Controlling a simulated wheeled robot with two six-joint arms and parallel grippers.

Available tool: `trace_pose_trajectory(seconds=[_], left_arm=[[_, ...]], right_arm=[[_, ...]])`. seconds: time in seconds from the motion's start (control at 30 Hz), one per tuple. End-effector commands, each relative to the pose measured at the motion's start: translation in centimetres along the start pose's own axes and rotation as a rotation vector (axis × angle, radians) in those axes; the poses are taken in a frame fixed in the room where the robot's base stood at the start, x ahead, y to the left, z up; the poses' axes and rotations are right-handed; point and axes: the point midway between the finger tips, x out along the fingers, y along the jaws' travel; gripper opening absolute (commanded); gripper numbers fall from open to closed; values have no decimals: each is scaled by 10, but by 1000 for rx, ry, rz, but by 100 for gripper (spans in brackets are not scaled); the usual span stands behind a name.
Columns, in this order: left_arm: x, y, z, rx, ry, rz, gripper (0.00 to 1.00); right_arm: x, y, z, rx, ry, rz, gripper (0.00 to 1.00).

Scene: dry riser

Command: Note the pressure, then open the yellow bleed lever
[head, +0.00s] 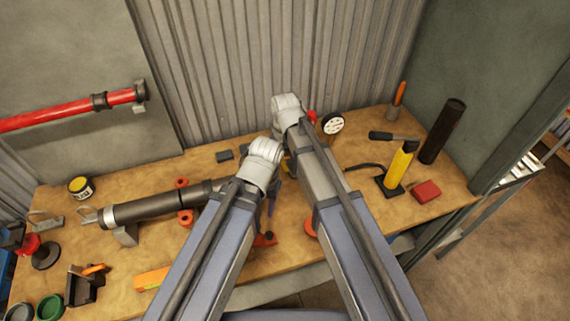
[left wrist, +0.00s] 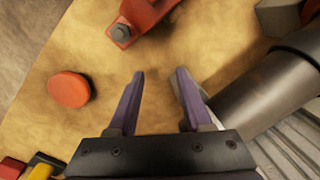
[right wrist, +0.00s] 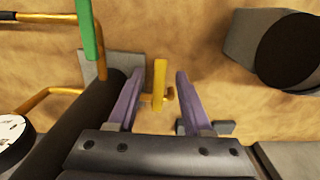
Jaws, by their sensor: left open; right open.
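The yellow lever (right wrist: 159,88) stands upright in the right wrist view, between the fingers of my right gripper (right wrist: 160,74). The fingers are open, with a gap on each side of it. A round white-faced gauge (head: 332,124) with a dark rim stands at the back of the bench; part of it shows in the right wrist view (right wrist: 13,136). Its reading is too small to make out. My left gripper (left wrist: 160,76) is open and empty over bare bench, between an orange-red disc (left wrist: 69,90) and a red bracket with a bolt (left wrist: 135,24). My arms hide the bench centre in the head view.
A dark pipe (head: 150,207) lies on the bench (head: 120,250) at left. At right stand a yellow cylinder (head: 399,165), a dark tube (head: 442,132) and a red block (head: 426,191). A green handle (right wrist: 90,28) is near my right gripper. A corrugated wall closes the back.

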Motion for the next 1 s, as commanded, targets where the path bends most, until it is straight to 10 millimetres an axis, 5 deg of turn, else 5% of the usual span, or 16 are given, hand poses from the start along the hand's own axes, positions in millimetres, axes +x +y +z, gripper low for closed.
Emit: trace_pose_trajectory(seconds=[0.1,0.53,1.0], left_arm=[[-1,0,0,0,0,0,50],[-1,0,0,0,0,0,50],[-1,0,0,0,0,0,50]], right_arm=[[-1,0,0,0,0,0,50],[-1,0,0,0,0,0,2],[-1,0,0,0,0,0,0]])
